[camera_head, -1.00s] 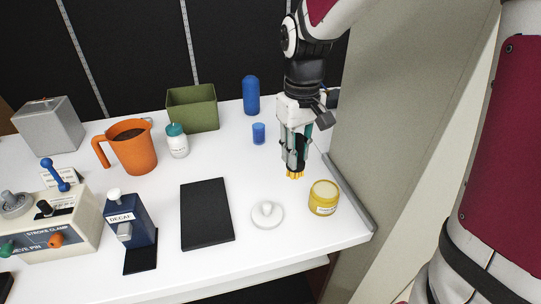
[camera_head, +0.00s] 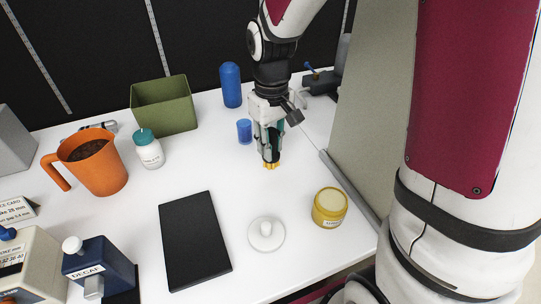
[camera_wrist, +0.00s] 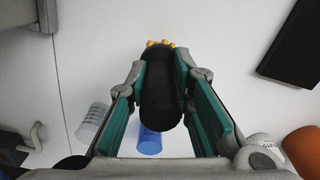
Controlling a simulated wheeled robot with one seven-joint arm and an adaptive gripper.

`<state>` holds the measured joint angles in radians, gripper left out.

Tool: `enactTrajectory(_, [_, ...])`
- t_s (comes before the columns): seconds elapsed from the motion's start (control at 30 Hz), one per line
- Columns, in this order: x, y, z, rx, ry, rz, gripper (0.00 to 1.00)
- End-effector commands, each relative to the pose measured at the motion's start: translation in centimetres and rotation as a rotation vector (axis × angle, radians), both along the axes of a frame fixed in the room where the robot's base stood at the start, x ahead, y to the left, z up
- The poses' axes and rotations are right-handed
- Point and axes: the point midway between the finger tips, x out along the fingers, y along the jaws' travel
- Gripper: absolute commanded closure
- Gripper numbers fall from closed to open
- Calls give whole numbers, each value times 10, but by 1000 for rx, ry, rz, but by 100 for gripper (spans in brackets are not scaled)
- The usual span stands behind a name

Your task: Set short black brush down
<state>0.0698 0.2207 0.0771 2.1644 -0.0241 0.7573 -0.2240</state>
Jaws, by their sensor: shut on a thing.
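My gripper (camera_head: 268,145) is shut on the short black brush and points down over the back right of the white table. In the wrist view the brush (camera_wrist: 161,95) shows as a dark rounded handle between the teal finger pads, with yellow bristles at its far end. In the head view the yellow bristles (camera_head: 271,166) stick out below the fingertips. I cannot tell whether the bristles touch the table.
A small blue cylinder (camera_head: 244,131) stands just left of the gripper, and a taller blue bottle (camera_head: 231,85) behind it. A yellow jar (camera_head: 329,209), a white knobbed lid (camera_head: 266,234) and a black mat (camera_head: 194,241) are in front. A grey panel (camera_head: 372,110) bounds the right.

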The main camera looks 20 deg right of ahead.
Motion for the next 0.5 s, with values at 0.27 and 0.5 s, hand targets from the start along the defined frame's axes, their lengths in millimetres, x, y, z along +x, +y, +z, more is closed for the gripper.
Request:
enactTrajectory(0.27, [0, 0, -34, 0, 1, 0, 100])
enactTrajectory(0.5, [0, 0, -35, 0, -1, 0, 100])
